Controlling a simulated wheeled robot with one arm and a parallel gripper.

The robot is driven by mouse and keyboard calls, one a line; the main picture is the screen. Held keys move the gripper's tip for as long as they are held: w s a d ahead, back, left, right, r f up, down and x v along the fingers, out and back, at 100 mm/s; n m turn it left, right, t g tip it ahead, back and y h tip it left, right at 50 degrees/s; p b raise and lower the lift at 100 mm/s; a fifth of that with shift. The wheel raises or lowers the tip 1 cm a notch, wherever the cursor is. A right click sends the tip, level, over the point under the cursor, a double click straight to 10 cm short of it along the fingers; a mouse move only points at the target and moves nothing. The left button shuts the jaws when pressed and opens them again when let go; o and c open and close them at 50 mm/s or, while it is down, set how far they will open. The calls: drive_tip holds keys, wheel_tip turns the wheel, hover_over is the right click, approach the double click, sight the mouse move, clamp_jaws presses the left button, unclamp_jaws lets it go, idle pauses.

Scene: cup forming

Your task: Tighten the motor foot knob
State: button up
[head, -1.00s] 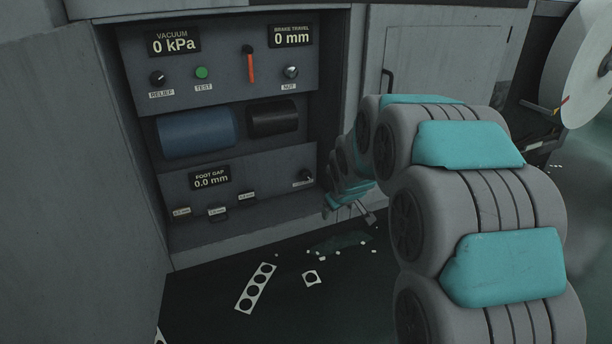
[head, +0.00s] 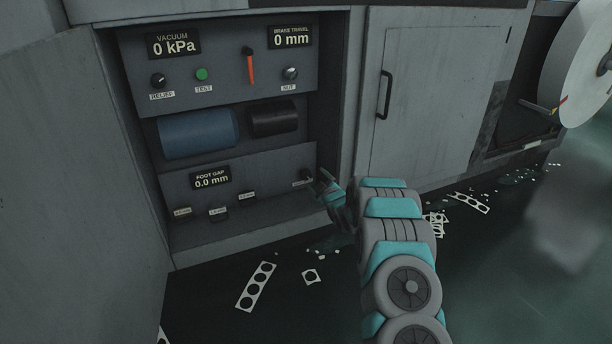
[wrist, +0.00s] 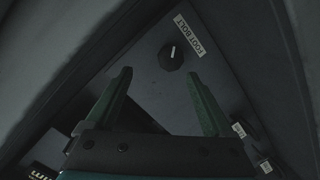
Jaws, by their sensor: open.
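The motor foot knob (wrist: 171,57) is a dark round knob with a white pointer line, beside a label reading FOOT BOLT (wrist: 189,34) in the wrist view. In the head view the knob (head: 306,174) sits at the right end of the lower panel. My gripper (wrist: 167,88) is open and empty in the wrist view. The knob lies just beyond its fingertips, roughly between their lines and apart from both. In the head view my gripper (head: 318,180) is close to the knob, partly hidden by my arm. The foot gap display (head: 210,180) reads 0.0 mm.
The recess's right wall (head: 336,95) stands close beside my gripper. Small labelled tabs (head: 218,212) line the lower panel. A blue motor cylinder (head: 197,133) and a black one (head: 273,119) sit above. Punched scraps (head: 256,287) lie on the floor.

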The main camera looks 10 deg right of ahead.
sight(306, 176)
drive_tip(key=f, duration=0.1)
drive_tip(key=f+n+t+y, duration=0.1)
drive_tip(key=f, duration=0.1)
drive_tip(key=shift+w+a+n+t, duration=0.3)
drive_tip(key=shift+a, duration=0.1)
drive_tip(key=shift+b+x, duration=0.35)
drive_tip(key=shift+x, duration=3.55)
drive_tip(key=shift+a+r, duration=0.1)
drive_tip(key=shift+r, duration=0.05)
drive_tip(key=shift+c, duration=0.4)
drive_tip(key=c, duration=1.3)
